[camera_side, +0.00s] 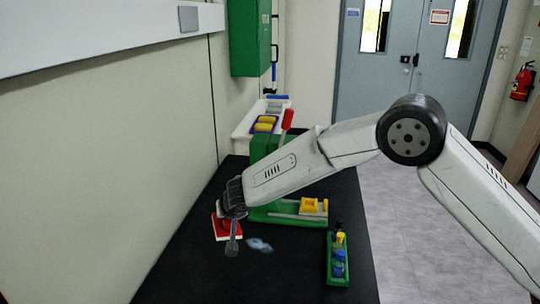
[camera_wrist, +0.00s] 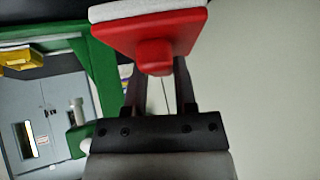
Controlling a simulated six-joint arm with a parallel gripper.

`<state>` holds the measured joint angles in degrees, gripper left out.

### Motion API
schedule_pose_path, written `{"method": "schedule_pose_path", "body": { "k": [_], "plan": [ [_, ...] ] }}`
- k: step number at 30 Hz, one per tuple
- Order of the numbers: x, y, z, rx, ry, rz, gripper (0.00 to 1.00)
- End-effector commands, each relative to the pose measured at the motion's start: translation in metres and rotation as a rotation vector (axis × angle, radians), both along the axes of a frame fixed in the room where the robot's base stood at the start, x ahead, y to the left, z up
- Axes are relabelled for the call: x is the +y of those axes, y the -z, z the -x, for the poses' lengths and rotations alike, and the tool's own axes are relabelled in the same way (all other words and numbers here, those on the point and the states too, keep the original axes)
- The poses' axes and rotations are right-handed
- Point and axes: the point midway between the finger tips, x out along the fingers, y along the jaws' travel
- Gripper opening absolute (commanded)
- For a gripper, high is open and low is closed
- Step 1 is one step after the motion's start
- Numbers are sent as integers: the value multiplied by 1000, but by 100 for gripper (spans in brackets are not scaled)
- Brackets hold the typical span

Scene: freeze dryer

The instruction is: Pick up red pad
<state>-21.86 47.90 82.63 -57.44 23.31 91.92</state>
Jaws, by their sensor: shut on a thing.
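The red pad (camera_wrist: 125,38) is a red block with a knob and a white layer on its far side. In the wrist view my gripper (camera_wrist: 158,75) is shut on the knob, one finger on each side. In the side view the red pad (camera_side: 221,232) shows partly behind my gripper (camera_side: 232,235), near the left side of the black table (camera_side: 190,270). The gripper hides part of the pad there. I cannot tell from the side view whether the pad touches the table.
A green machine (camera_side: 275,214) with a red-handled lever (camera_side: 287,119) and a yellow block (camera_side: 312,206) stands just right of the gripper. A bluish crumpled piece (camera_side: 259,245) lies nearby. A green rack (camera_side: 338,281) with blue and yellow items is farther right. The wall is close on the left.

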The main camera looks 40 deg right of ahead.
Motion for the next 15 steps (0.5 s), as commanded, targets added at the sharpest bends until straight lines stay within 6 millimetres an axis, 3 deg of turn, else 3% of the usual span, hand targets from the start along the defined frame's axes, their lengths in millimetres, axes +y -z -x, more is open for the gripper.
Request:
{"method": "schedule_pose_path", "body": {
  "k": [6,15],
  "plan": [
    [-5,-10,20,-1,0,0,0],
    [-8,-15,33,-1,-1,1,0]
  ]
}}
